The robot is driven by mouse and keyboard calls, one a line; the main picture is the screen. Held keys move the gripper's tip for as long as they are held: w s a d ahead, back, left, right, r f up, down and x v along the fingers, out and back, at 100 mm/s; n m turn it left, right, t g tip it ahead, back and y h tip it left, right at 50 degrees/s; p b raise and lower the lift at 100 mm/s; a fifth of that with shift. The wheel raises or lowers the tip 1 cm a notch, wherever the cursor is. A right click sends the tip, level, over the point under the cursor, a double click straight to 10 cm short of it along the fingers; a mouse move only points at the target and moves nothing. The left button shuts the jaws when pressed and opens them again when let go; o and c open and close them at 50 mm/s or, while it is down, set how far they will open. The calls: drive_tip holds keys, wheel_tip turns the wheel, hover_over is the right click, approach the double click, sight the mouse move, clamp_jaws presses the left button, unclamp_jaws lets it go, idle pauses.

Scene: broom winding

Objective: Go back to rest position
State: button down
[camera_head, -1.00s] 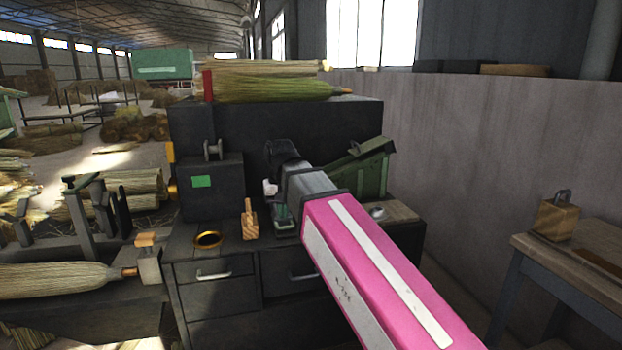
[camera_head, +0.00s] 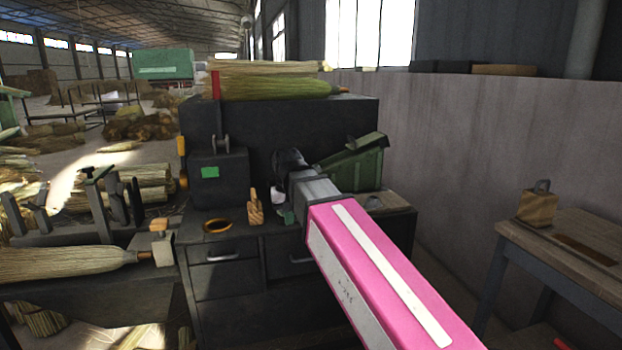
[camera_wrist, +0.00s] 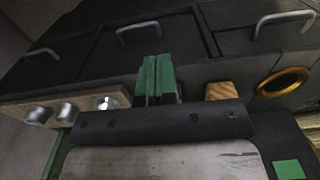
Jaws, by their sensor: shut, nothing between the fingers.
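My pink arm reaches forward over the dark workbench (camera_head: 222,285). My gripper (camera_head: 285,215) is at its end, above the bench top, small and partly hidden by my own wrist in the head view. In the wrist view the green fingers of my gripper (camera_wrist: 157,78) are together, with nothing between them. A wooden block (camera_head: 255,208) with an upright grip and a brass ring (camera_head: 218,226) stand on the bench to the left of my gripper.
A dark box with a green label (camera_head: 219,180) stands on the bench, and a green machine part (camera_head: 355,165) sits at right. A broom (camera_head: 65,264) lies at left. A wooden table (camera_head: 565,240) with a weight-like block (camera_head: 537,205) is at right by the grey wall.

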drive_tip(key=s+d+f+m, duration=0.1)
drive_tip(key=s+d+f, duration=0.1)
drive_tip(key=d+f, duration=1)
drive_tip(key=s+d+f+m, duration=0.1)
drive_tip(key=s+d+f, duration=0.1)
drive_tip(key=d+f, duration=1.1)
wheel_tip(320, 180, down, 6)
drive_tip(key=shift+d+f+m, duration=0.1)
drive_tip(key=shift+d+m, duration=0.2)
